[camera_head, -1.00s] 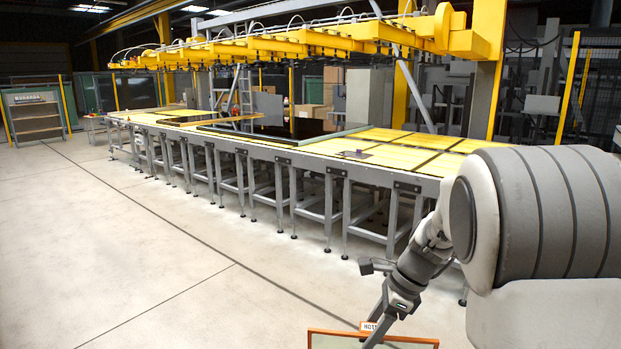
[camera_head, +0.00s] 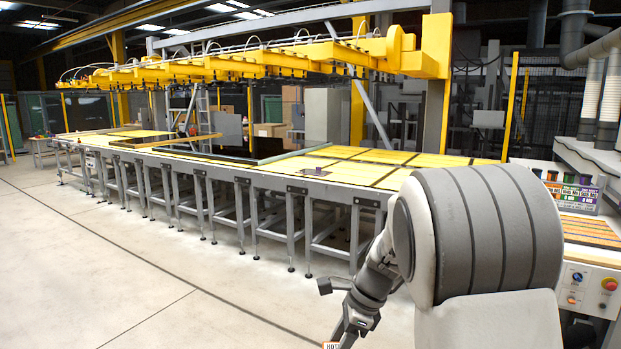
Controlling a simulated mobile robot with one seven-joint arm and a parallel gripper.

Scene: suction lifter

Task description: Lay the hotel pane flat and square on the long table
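The hotel pane shows only as a sliver of its label (camera_head: 332,346) at the bottom edge; the rest is below the picture. My gripper (camera_head: 346,338) is at the bottom centre, by the label, with its tips cut off or hidden. The label keeps its place beside the gripper across both frames, so the gripper appears shut on the pane. The long table (camera_head: 325,172) runs from the far left to the right behind my arm. Its near right part has bare yellow slats; its near edge is beyond my gripper.
A yellow suction lifter beam (camera_head: 250,65) hangs over the table. A dark sheet with a pale edge (camera_head: 290,155) lies mid-table. A small dark item (camera_head: 315,171) sits near the front rail. A control panel (camera_head: 590,283) stands at right. Floor at left is clear.

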